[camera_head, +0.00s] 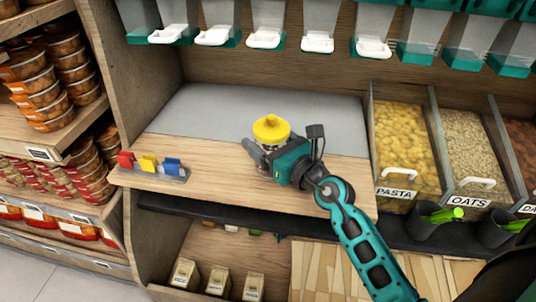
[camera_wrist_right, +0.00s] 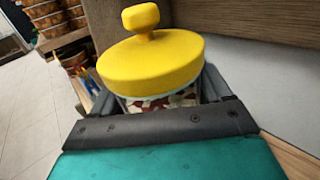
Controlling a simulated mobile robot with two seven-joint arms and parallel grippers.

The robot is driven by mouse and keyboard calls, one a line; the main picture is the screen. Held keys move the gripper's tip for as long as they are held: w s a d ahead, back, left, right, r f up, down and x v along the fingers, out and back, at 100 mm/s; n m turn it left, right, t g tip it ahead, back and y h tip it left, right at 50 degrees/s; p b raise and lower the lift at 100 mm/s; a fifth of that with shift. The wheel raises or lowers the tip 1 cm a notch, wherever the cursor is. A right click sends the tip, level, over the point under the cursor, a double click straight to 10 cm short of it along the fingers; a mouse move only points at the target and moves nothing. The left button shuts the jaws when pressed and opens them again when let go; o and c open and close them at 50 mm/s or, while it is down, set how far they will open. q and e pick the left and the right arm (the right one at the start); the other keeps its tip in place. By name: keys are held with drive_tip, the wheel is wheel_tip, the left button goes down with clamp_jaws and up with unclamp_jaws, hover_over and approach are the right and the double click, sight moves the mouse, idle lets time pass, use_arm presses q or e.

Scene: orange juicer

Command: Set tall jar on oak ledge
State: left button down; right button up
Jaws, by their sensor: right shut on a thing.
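The tall jar has a yellow knobbed lid (camera_head: 271,129) and a patterned body; it stands about upright over the oak ledge (camera_head: 225,165) in the head view. My right gripper (camera_head: 268,152) is shut around the jar's body just below the lid. In the right wrist view the jar (camera_wrist_right: 150,65) fills the space between the fingers, with red, white and dark patches below the lid. The jar's base is hidden by the gripper, so I cannot tell whether it touches the ledge. My left gripper is not in view.
A small rack with red, yellow and blue clips (camera_head: 152,168) sits at the ledge's left end. A grey panel (camera_head: 220,110) lies behind the ledge. Bins of pasta (camera_head: 405,150) and oats (camera_head: 475,150) stand to the right. Dispensers (camera_head: 268,38) hang above.

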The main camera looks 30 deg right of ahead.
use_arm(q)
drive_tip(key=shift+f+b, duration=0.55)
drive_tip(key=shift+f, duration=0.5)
use_arm(e)
drive_tip(key=shift+f, duration=1.3)
drive_tip(key=shift+f, duration=0.1)
drive_tip(key=shift+f, duration=0.15)
drive_tip(key=o, duration=1.1)
